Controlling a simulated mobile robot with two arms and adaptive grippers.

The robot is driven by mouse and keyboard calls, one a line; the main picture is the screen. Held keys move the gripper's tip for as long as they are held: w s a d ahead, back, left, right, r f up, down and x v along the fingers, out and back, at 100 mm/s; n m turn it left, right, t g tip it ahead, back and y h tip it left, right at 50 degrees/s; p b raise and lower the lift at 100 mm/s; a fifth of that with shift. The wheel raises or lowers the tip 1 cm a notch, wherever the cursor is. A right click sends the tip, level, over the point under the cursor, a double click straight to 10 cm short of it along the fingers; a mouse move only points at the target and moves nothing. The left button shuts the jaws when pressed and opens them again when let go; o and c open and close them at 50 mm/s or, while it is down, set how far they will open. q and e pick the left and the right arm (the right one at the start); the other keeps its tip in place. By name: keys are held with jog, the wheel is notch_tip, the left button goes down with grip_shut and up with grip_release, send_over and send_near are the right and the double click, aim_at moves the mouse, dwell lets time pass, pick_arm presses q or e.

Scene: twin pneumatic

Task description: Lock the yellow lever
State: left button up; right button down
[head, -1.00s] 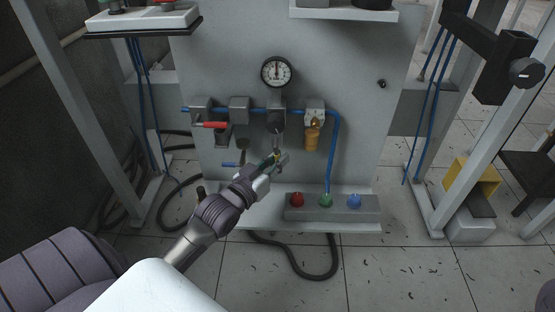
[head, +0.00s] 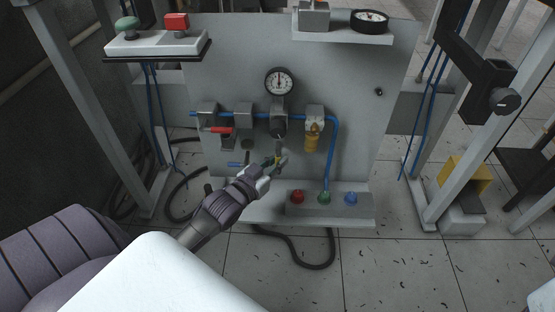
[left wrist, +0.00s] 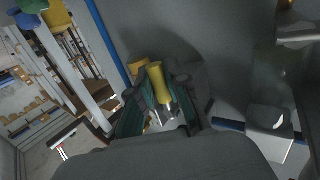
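The yellow lever (left wrist: 160,85) shows in the left wrist view as a short yellow cylinder in front of the grey panel. My left gripper (left wrist: 162,100) has its green-padded fingers apart, one on each side of the lever. Contact with the lever cannot be made out. In the head view my left gripper (head: 277,162) is below the row of pneumatic units, under the pressure gauge (head: 279,82). It largely hides the lever there. My right gripper is in neither current view.
A red-handled valve (head: 217,130) and a brass-coloured unit (head: 312,138) flank the gripper above. A button box (head: 335,212) with red, green and blue buttons sits below right. Blue pipe (head: 335,165) runs down beside it. A shelf (head: 155,46) juts out upper left.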

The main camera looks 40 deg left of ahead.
pick_arm(q)
jog(key=o, duration=0.4)
jog(key=shift+o, duration=0.2)
jog(key=s+r, duration=0.1)
jog(key=s, duration=1.1)
jog(key=shift+a, duration=0.25)
jog(key=shift+r, duration=0.1)
